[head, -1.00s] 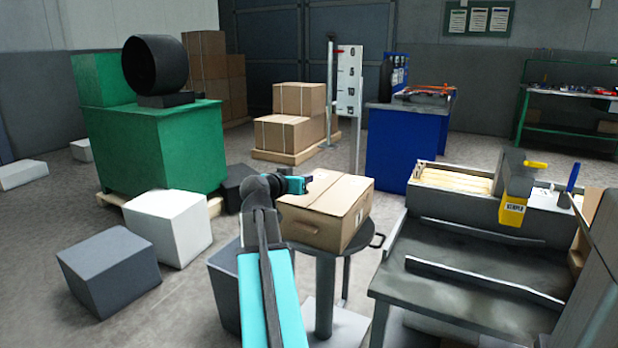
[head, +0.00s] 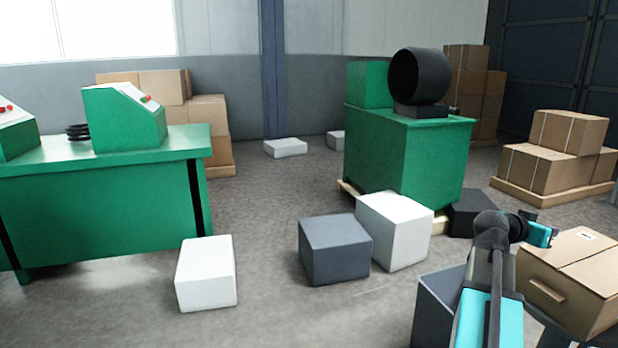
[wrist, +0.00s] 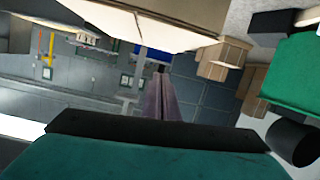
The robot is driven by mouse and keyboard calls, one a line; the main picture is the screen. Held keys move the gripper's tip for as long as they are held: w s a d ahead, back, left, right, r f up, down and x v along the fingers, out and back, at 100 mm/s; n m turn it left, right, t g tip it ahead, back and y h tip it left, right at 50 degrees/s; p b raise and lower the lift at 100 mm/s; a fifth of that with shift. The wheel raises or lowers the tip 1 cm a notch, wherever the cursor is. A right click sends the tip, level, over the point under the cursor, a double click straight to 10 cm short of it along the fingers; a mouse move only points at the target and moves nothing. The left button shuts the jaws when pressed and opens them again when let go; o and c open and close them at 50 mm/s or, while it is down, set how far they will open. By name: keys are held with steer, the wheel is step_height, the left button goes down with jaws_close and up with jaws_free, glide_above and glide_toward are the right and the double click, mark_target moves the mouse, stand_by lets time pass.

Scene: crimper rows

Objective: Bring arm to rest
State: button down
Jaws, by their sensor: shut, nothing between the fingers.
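My arm (head: 488,290) shows at the lower right of the head view, its forearm folded up and its teal wrist end (head: 541,234) beside a closed cardboard box (head: 570,270). In the wrist view, my gripper (wrist: 160,72) is shut and empty, its fingers together in the middle of the picture. That view is upside down. In the head view the fingers are too small to make out.
A dark grey block (head: 438,305) stands close to my arm. A grey block (head: 335,250) and white blocks (head: 395,232) (head: 206,273) lie on the floor. A green machine (head: 408,150) stands behind, a green bench (head: 100,210) at left.

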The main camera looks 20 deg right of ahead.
steer(key=w+a+f+n+t+y+p, duration=0.3)
steer(key=w+a+f+p, duration=0.4)
steer(key=w+a+f, duration=0.6)
steer(key=w+a+f+n+y+p, duration=0.2)
steer(key=a+f+p, duration=0.1)
steer(key=a+f, duration=0.55)
steer(key=w+a+f+n+y+p, duration=0.2)
steer(key=a+f+n+p, duration=0.15)
steer(key=a+f, duration=0.45)
steer(key=s+a+f+n+g+y+p, duration=0.1)
steer(key=s+a+f+g+y+p, duration=0.15)
steer(key=s+a+f, duration=0.5)
steer(key=s+a+f+n+g+y+p, duration=0.15)
steer(key=s+a+f+p, duration=0.25)
steer(key=a, duration=0.7)
steer(key=s+a+f+n+g+y+p, duration=0.1)
steer(key=s+a+f+n+g+y, duration=0.1)
steer(key=s+a, duration=0.6)
steer(key=s+a+f+n+g+y+p, duration=0.2)
steer(key=s+a, duration=0.6)
steer(key=s, duration=0.4)
steer(key=shift+s+a+f+n+g, duration=0.2)
steer(key=shift+f+n+g, duration=0.1)
steer(key=shift+n, duration=0.4)
